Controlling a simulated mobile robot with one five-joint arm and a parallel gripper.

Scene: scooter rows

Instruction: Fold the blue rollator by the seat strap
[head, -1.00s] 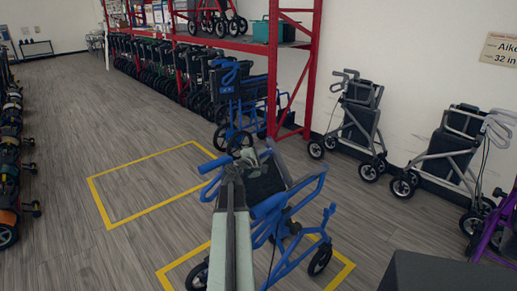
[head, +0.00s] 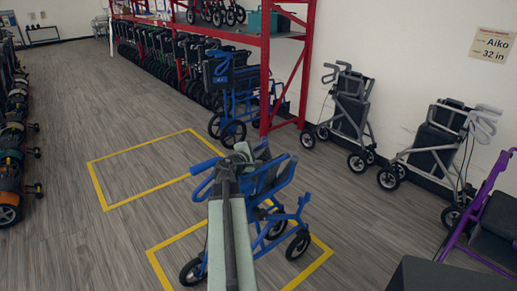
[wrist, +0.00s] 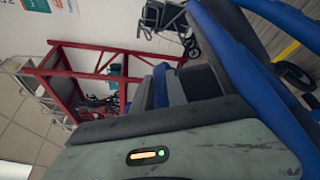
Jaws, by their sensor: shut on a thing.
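The blue rollator (head: 283,183) stands on its wheels inside the near yellow floor outline, partly hidden by my arm. Its sides are close together and its dark seat (head: 262,157) appears drawn upward. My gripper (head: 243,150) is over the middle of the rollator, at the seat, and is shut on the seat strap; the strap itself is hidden. In the wrist view, the grey-green gripper body fills the bottom and the rollator's blue tubes (wrist: 255,85) run close beside it.
Another blue rollator (head: 232,95) stands by the red rack (head: 265,75). Grey rollators (head: 352,112) line the wall and a purple one (head: 478,215) is at right. A scooter row (head: 12,180) runs along the left. The far yellow outline (head: 97,185) is empty; the floor at left is clear.

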